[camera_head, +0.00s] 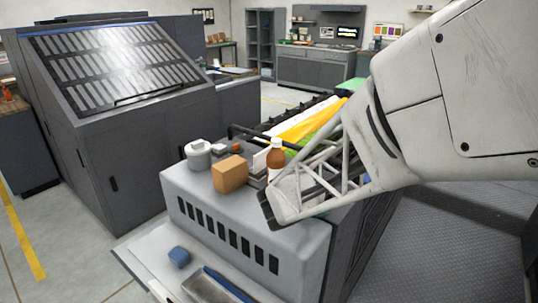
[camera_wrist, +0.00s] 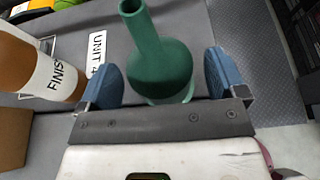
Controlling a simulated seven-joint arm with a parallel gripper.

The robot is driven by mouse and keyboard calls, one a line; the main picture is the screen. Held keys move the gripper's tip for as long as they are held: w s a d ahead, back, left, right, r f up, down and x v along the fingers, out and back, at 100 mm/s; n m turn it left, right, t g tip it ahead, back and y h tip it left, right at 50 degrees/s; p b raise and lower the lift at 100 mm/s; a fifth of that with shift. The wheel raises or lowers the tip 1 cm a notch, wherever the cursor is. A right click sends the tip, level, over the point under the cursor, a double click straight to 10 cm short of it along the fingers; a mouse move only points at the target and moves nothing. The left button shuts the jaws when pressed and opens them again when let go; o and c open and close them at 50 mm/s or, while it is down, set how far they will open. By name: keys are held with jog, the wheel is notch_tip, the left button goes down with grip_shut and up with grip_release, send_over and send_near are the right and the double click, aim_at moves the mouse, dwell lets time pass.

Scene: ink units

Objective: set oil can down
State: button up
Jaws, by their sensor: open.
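The green oil can (camera_wrist: 160,65), with a round body and a long narrow neck, is between the blue pads of my gripper (camera_wrist: 165,75) in the wrist view. The pads are spread, with a gap on each side of the can. The can appears to stand on the grey top of the ink unit (camera_head: 295,227), though its base is partly hidden by my gripper. In the head view my gripper (camera_head: 285,207) is over the right part of this top, and the can is hidden behind it.
A brown bottle with a white label (camera_head: 275,158) stands close left of my gripper; it also shows in the wrist view (camera_wrist: 40,65). An orange-brown box (camera_head: 230,175) and a pale jar (camera_head: 198,155) stand farther left. A blue object (camera_head: 180,256) lies on the lower ledge.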

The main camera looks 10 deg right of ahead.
jog(key=v, duration=1)
jog(key=shift+s+a+r, duration=0.15)
jog(key=shift+s, duration=0.05)
dwell(0.6)
jog(key=s+d+m+g+y, duration=0.2)
jog(key=s+d+m+g, duration=0.45)
jog(key=s+m, duration=0.4)
jog(key=s+a+r+m+y, duration=0.2)
jog(key=s+m+y, duration=0.5)
jog(key=m, duration=0.9)
jog(key=s, duration=0.2)
jog(key=shift+s+a+r+m+y, duration=0.2)
jog(key=shift+s+a+m+y, duration=0.05)
jog(key=shift+m+y, duration=0.1)
